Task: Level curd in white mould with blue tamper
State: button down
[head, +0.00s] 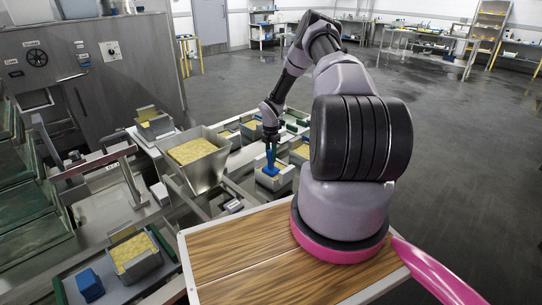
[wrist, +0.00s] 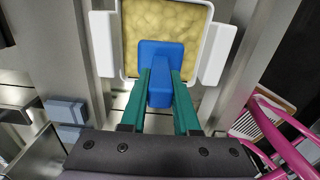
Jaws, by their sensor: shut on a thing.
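The blue tamper (head: 270,168) is upright in my gripper (head: 271,135), over the white mould (head: 274,184). In the wrist view, my gripper's green fingers (wrist: 161,80) are shut on the tamper's (wrist: 161,52) blue handle. The tamper's flat foot lies over the near middle part of the curd (wrist: 158,22). The white mould (wrist: 218,52) has side lugs left and right, and the lumpy yellow curd shows around the foot. I cannot tell whether the foot touches the curd.
A steel hopper of curd (head: 215,163) stands left of the mould. Other curd-filled moulds stand behind it, and one (head: 148,268) is at the lower left near a blue block (head: 90,284). A wooden-topped surface (head: 235,245) lies in front. Metal rails run beside the mould.

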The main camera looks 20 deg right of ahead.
jog(key=shift+d, duration=0.15)
